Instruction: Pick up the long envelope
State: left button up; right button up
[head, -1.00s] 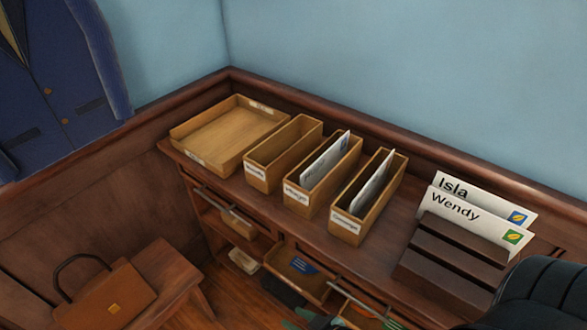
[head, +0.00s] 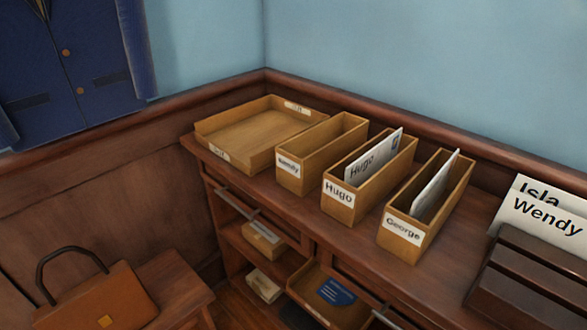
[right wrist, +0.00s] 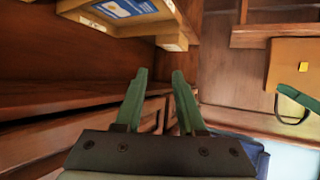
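Two white envelopes stand in a dark slotted rack (head: 525,285) at the right, the Isla envelope (head: 535,188) behind the Wendy envelope (head: 540,218); their right ends are cut off. Another envelope (head: 372,158) stands in the Hugo box and one (head: 435,188) in the George box. I cannot tell which is the long one. My right gripper (right wrist: 160,73) has its green fingers apart with nothing between them, below the desk items. A green finger (right wrist: 300,100) at the right edge of the right wrist view seems to be my left gripper; its opening is hidden.
A shallow wooden tray (head: 205,135), an empty Wendy box (head: 289,166), the Hugo box (head: 338,198) and the George box (head: 402,234) line the desk. Shelves and an open drawer (head: 305,300) lie below. A brown bag (head: 105,300) sits on a bench at left.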

aim_at(556, 226)
jog(key=k+l, duration=0.25)
jog(key=l, duration=0.15)
jog(key=k+l, duration=0.25)
jog(key=l, duration=0.15)
jog(key=k+l, duration=0.25)
jog(key=l, duration=0.15)
jog(key=k+l, duration=0.3)
jog(key=l, duration=0.1)
